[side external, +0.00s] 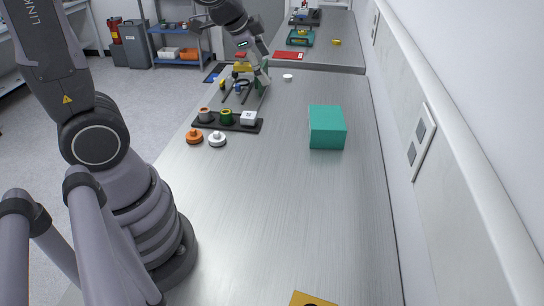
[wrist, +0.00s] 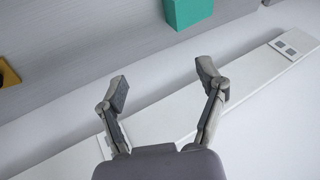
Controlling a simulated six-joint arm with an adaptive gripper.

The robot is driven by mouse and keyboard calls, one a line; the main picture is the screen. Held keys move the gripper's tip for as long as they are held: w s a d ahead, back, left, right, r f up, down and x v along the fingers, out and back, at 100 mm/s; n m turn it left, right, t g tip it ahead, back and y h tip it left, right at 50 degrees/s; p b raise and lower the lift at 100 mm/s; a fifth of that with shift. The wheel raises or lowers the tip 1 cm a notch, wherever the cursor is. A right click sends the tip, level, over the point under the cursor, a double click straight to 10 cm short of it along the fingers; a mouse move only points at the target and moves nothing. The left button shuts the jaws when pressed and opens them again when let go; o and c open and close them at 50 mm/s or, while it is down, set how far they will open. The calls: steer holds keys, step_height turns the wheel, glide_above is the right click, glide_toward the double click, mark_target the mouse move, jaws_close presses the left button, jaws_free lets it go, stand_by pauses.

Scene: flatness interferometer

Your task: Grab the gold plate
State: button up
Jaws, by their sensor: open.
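The gold plate (side external: 309,299) is cut off at the bottom edge of the side external view, with a dark mark on it. It lies on the metal bench (side external: 270,215). In the wrist view a gold piece with a dark part (wrist: 8,74) shows at the left edge, mostly out of frame. My gripper (wrist: 162,81) is open and empty, with its fingers spread before the pale wall trim. It is apart from the gold piece, which lies to its left. I cannot make out my gripper in the side external view.
A teal box (side external: 326,128) stands on the bench near the wall; it also shows in the wrist view (wrist: 187,10). A dark rack (side external: 237,127) holds small parts, with orange (side external: 194,137) and white (side external: 217,139) knobs before it. The wall bounds the right; mid-bench is clear.

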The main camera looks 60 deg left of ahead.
steer(key=w+d+f+m+h, duration=0.2)
steer(key=w+d+f+m, duration=0.25)
steer(key=f, duration=0.45)
steer(key=m+g+h, duration=0.8)
steer(key=g+h, duration=0.1)
steer(key=h, duration=0.2)
glide_toward(308, 305)
steer(key=x, duration=0.3)
steer(key=shift+s+d, duration=0.3)
steer(key=shift+s, duration=0.05)
steer(key=shift+x, duration=3.1)
steer(key=shift+w+d+r, duration=0.1)
steer(key=shift+w, duration=0.1)
steer(key=shift+c, duration=0.2)
jaws_close()
